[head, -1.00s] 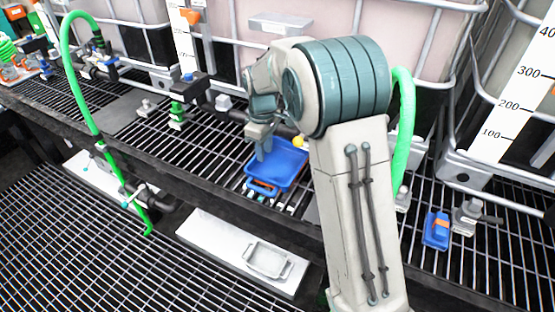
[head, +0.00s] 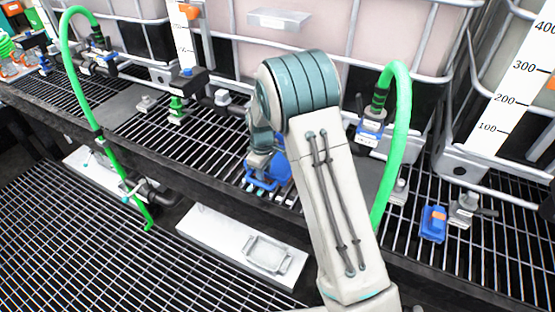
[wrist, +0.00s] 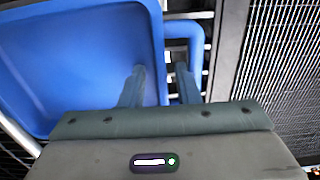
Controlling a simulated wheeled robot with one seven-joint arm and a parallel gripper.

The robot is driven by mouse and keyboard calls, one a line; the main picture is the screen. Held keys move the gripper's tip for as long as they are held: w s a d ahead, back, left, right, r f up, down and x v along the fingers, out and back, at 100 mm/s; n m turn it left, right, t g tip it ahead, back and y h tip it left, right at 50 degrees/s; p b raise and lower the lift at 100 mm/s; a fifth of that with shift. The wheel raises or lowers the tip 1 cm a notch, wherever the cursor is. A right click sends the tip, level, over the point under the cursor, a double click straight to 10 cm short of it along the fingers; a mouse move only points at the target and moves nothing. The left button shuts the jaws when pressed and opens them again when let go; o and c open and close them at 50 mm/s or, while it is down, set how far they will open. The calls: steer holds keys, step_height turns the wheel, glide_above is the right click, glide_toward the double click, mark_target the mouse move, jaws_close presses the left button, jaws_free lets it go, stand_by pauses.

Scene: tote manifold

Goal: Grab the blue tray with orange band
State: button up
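The blue tray (head: 281,172) sits on the grating shelf in the head view, partly hidden behind my arm. No orange band can be made out on it now. In the wrist view the tray (wrist: 70,60) fills the upper left, with a blue handle loop on its right side. My gripper (wrist: 160,68) is open at the tray's handle side. Its left finger overlaps the tray and its right finger is at the handle loop, with the tray's edge between them. I cannot tell whether the fingers touch it.
Large caged tanks stand behind the shelf. A green hose (head: 400,130) arches just right of my arm, and another green hose (head: 80,75) hangs at the left. A small blue and orange piece (head: 435,224) lies on the right grating. A white panel (head: 205,236) is below the shelf edge.

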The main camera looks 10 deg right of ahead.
jaws_close()
stand_by(0.3)
